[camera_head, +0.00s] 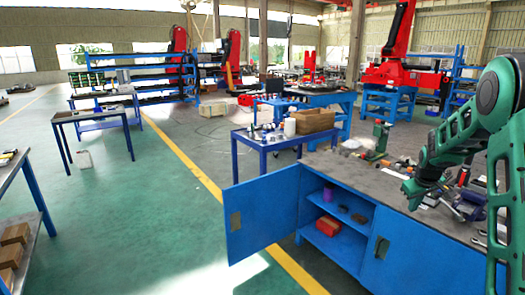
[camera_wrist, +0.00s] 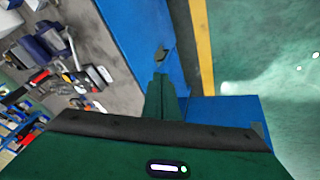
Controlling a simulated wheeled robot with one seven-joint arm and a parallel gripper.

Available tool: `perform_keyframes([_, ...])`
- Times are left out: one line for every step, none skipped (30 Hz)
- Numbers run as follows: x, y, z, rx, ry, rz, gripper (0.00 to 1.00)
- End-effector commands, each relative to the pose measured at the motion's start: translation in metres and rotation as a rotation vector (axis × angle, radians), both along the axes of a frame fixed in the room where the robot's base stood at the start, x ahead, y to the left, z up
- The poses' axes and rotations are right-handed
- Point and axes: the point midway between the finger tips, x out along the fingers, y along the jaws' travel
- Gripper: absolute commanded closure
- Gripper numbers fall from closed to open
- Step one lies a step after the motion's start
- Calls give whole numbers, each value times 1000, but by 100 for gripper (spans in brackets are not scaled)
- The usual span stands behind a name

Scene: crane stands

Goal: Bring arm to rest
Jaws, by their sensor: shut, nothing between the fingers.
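My arm reaches in from the right of the head view, green and black. My gripper (camera_head: 411,201) hangs at its end, in front of the blue cabinet's grey worktop and pointing down. In the wrist view my gripper (camera_wrist: 160,80) shows as two dark green fingers close together, with nothing between them. The blue cabinet (camera_head: 405,262) stands below and behind it. No contact between the gripper and the cabinet can be made out.
Tools and parts clutter the worktop (camera_head: 345,172). A small blue table (camera_head: 262,145) with bottles and a carton stands behind.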

Motion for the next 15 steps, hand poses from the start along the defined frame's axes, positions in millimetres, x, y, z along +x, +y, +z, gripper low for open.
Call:
perform_keyframes([-21,4,15,13,9,-31,100])
perform_keyframes([-34,6,21,22,18,-51,100])
perform_keyframes([-51,8,29,33,28,-79,100])
perform_keyframes([-64,10,35,42,37,-99,100])
perform_keyframes([-77,13,40,51,45,-119,100])
perform_keyframes([-94,17,47,64,57,-146,100])
perform_keyframes([-107,19,52,74,64,-166,100])
perform_keyframes([-120,22,56,83,72,-187,100])
perform_keyframes([-138,26,62,96,84,-214,100])
perform_keyframes([-152,30,65,105,91,-235,100])
perform_keyframes([-165,33,69,115,100,-254,100])
perform_keyframes([-183,38,73,128,110,-281,100])
perform_keyframes([-197,41,76,138,118,-301,100])
perform_keyframes([-211,45,79,149,127,-322,100])
perform_keyframes([-229,50,82,161,137,-349,100])
